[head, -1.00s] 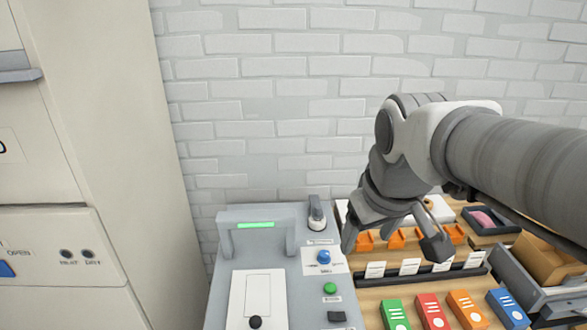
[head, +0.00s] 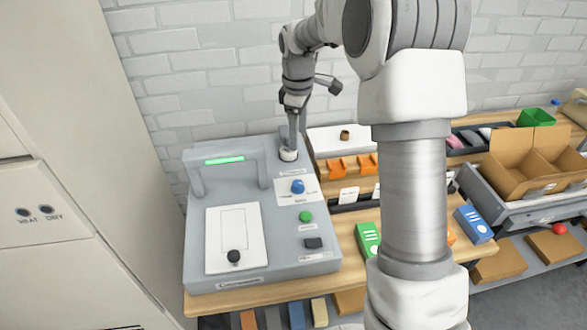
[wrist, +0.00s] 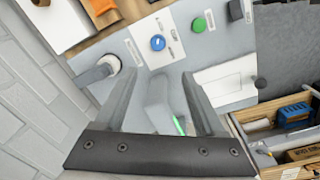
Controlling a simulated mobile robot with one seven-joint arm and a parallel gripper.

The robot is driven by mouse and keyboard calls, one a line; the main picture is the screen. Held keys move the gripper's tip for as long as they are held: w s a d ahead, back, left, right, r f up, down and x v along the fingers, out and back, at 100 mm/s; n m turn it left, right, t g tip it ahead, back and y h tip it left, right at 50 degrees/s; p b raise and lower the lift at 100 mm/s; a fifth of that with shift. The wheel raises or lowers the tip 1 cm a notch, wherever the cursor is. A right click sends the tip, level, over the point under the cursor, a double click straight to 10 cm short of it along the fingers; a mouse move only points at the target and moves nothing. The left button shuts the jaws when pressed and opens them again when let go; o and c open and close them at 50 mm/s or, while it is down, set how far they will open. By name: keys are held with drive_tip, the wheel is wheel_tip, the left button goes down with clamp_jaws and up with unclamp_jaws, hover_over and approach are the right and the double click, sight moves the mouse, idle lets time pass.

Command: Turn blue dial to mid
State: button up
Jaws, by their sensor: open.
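The blue dial (head: 298,186) sits on a white label plate on the grey control console (head: 195,262). In the wrist view, the blue dial (wrist: 158,43) shows clear beyond the fingertips, with a pale mark on its face; its exact setting is too small to read. My gripper (wrist: 160,80) is open and empty, with its fingers spread above the console and apart from the dial. The console's grey arch with a green strip shows between and below the fingers. In the head view, my gripper is small and partly merges with the grey lever behind the dial.
A grey lever with a white collar (wrist: 110,63) stands beside the dial. A green button (head: 305,216) and a dark switch (head: 313,243) are in front of it. A black knob (head: 234,256) is on the white panel. A brick wall is behind; my arm hides part of the bench.

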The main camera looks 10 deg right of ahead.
drive_tip(key=w+f, duration=0.1)
drive_tip(key=f, duration=0.1)
drive_tip(key=p, duration=0.1)
approach(298, 183)
drive_tip(key=f, duration=0.8)
drive_tip(key=shift+w+f, duration=0.25)
drive_tip(key=shift+f, duration=0.15)
clamp_jaws()
